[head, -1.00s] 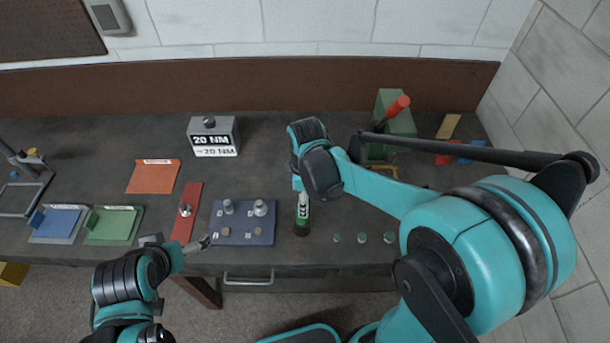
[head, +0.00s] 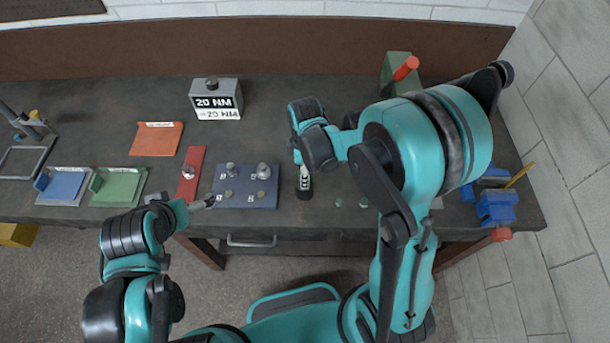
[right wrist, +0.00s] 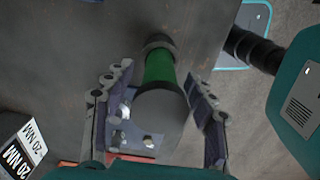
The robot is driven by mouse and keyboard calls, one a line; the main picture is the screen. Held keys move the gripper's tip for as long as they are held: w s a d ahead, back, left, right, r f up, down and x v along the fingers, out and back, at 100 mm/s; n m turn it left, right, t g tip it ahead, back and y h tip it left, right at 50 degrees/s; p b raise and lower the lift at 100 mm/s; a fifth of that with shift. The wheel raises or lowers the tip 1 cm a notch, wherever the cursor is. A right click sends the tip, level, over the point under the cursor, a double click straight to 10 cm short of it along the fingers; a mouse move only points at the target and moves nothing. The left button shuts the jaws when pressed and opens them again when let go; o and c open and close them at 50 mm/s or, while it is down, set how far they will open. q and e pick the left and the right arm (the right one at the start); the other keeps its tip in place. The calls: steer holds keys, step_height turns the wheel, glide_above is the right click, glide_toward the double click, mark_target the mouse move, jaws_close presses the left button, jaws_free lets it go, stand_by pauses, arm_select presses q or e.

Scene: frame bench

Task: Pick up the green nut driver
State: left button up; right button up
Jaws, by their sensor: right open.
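The green nut driver (right wrist: 160,68) shows between the fingers in the right wrist view, with a grey rounded end towards the camera and a dark collar at its far end. My right gripper (right wrist: 157,82) is open, one finger on each side of it; I cannot tell whether either finger touches it. In the head view my right gripper (head: 303,172) is low over the bench near the front edge and mostly covers the driver. My left gripper (head: 203,203) is by the left edge of the blue plate; its opening is too small to make out.
The blue plate (head: 232,200) with several metal pieces lies left of the right gripper. A red strip (head: 190,172), an orange mat (head: 156,139) and a grey torque block (head: 216,98) are further left.

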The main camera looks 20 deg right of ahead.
jaws_close()
